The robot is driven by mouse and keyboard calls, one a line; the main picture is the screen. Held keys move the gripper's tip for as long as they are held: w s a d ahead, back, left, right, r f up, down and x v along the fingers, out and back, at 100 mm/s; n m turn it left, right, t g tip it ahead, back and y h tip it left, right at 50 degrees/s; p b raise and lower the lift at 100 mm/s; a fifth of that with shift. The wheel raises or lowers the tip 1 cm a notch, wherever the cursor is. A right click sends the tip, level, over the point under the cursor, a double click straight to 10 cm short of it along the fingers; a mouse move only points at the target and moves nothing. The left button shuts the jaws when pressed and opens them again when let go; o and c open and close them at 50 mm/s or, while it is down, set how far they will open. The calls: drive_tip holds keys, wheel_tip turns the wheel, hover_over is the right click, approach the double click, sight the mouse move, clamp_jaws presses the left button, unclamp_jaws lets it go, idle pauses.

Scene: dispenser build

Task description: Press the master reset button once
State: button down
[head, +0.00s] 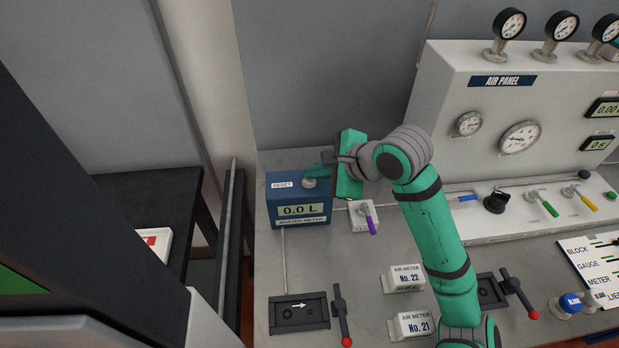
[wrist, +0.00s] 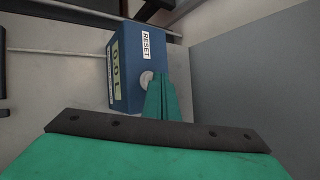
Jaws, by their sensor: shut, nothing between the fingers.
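The master meter (head: 298,200) is a blue box on the grey bench, with a display reading 0.0 L and a white RESET label on its top. Its round pale reset button (head: 309,183) is beside the label. My gripper (head: 312,171) is shut and empty, with its green fingertips just over the button. In the wrist view the blue box (wrist: 150,92) lies ahead, and the button (wrist: 146,79) shows partly behind my fingertips (wrist: 162,78). I cannot tell whether the tips touch the button.
A small white valve block with a purple lever (head: 371,226) stands right of the meter, below my gripper. The air panel (head: 500,130) with gauges stands at the back right. Air meter blocks (head: 405,279) and red-tipped levers (head: 341,315) are at the front.

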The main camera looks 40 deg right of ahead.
sight(311, 183)
drive_tip(key=shift+w+a+f, duration=0.1)
drive_tip(key=shift+a+f, duration=0.15)
drive_tip(key=shift+a, duration=0.15)
drive_tip(key=shift+w+a+r, duration=0.1)
drive_tip(key=shift+a+r, duration=0.15)
drive_tip(key=shift+r, duration=0.5)
drive_tip(key=shift+d+r, duration=0.15)
drive_tip(key=shift+r, duration=0.5)
drive_tip(key=shift+d+r, duration=0.1)
drive_tip(key=shift+r, duration=1.75)
